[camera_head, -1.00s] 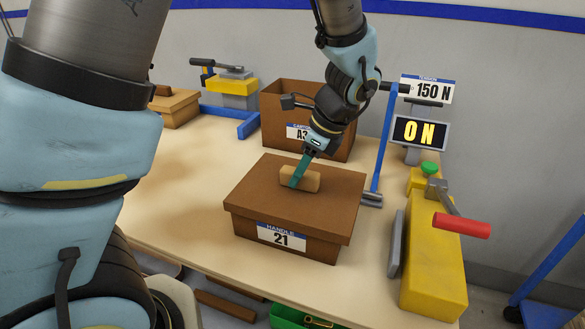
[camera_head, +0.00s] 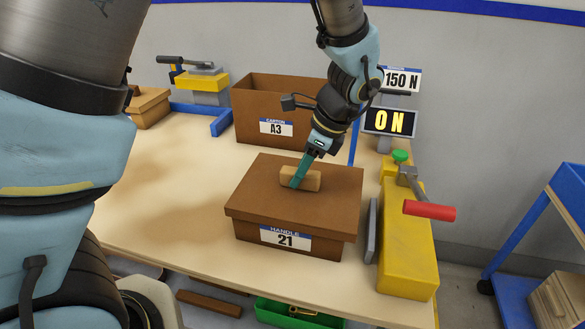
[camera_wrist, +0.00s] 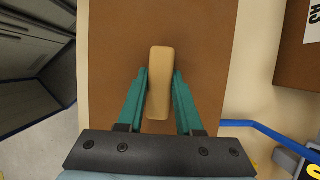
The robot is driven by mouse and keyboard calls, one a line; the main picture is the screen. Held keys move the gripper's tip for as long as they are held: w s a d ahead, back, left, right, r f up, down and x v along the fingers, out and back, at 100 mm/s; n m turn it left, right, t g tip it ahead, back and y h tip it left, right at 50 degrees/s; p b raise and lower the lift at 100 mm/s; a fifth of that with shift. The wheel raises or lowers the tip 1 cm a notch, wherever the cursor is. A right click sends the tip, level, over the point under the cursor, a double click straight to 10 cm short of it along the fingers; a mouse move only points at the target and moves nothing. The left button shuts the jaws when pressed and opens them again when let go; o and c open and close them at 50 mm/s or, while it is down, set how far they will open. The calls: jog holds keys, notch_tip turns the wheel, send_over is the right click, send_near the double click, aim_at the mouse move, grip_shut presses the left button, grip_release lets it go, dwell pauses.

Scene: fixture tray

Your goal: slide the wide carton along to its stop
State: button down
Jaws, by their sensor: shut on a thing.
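The wide brown carton (camera_head: 250,205) stands upright on the table, with a label reading "HANDLE 21" on its front. A wooden handle (camera_head: 313,183) sits on its lid. My gripper (camera_head: 296,183) is shut on this handle from above. In the wrist view my gripper's (camera_wrist: 160,90) teal fingers press on both long sides of the handle (camera_wrist: 159,65), over the brown lid (camera_wrist: 200,45). A grey pad (camera_head: 373,230) on a yellow block (camera_head: 407,250) stands just right of the carton. A narrow gap seems to show between them.
An open carton (camera_head: 305,125) labelled "A3" stands behind. A red-handled lever (camera_head: 430,211) tops the yellow block. The table (camera_head: 160,200) is clear to the left.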

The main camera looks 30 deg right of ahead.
aim_at(320, 177)
jog(key=shift+s+d+p, duration=0.4)
jog(key=shift+s+d, duration=0.9)
jog(key=shift+d, duration=0.1)
jog(key=shift+s+d+p, duration=0.25)
jog(key=shift+d+p, duration=0.05)
jog(key=c, duration=0.5)
grip_release()
jog(key=shift+r, duration=0.1)
